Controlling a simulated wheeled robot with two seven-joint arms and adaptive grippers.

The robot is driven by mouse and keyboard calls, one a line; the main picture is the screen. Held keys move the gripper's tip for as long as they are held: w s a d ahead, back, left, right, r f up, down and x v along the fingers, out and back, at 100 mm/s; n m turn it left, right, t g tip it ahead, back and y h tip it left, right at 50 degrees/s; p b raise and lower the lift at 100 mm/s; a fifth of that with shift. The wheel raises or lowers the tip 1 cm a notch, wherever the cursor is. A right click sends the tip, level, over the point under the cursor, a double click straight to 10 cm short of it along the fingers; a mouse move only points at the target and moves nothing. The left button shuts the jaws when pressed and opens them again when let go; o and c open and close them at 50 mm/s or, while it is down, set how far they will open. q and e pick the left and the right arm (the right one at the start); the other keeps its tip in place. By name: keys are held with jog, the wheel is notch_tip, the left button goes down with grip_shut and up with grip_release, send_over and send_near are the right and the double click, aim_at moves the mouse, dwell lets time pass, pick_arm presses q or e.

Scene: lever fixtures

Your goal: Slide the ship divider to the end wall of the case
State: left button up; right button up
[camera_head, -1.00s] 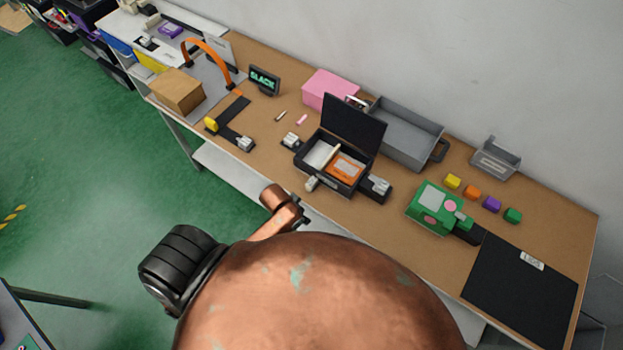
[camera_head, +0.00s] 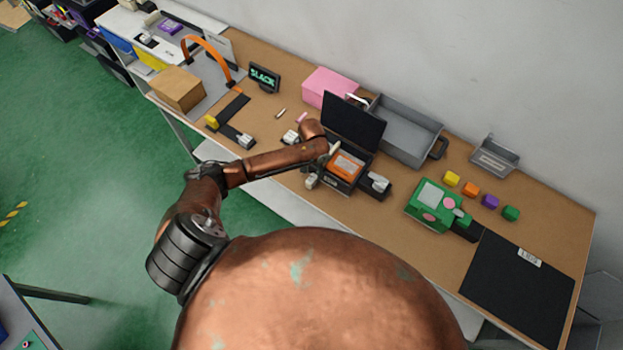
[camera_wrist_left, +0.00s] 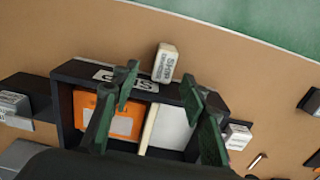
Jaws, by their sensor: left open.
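The open dark case (camera_head: 347,186) stands on the workbench with its lid (camera_head: 353,122) up. The thin cream divider (camera_wrist_left: 150,128) stands across it, between an orange item (camera_wrist_left: 118,120) on one side and a pale compartment floor (camera_wrist_left: 172,128) on the other. My left gripper (camera_wrist_left: 158,98) is open above the case, one finger on each side of the divider. No contact with the divider is clear.
A grey tray (camera_head: 413,140) and a pink box (camera_head: 329,86) stand behind the case. A green device (camera_head: 434,204) and several coloured blocks are to the right. Small white-topped fixtures flank the case (camera_head: 375,183). A black mat (camera_head: 518,292) lies far right.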

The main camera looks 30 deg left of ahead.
aim_at(312, 179)
pick_arm(q)
jog(key=shift+w+a, duration=0.25)
jog(key=shift+a, duration=0.1)
jog(key=shift+f, duration=3.7)
jog(key=shift+c, duration=0.3)
grip_shut()
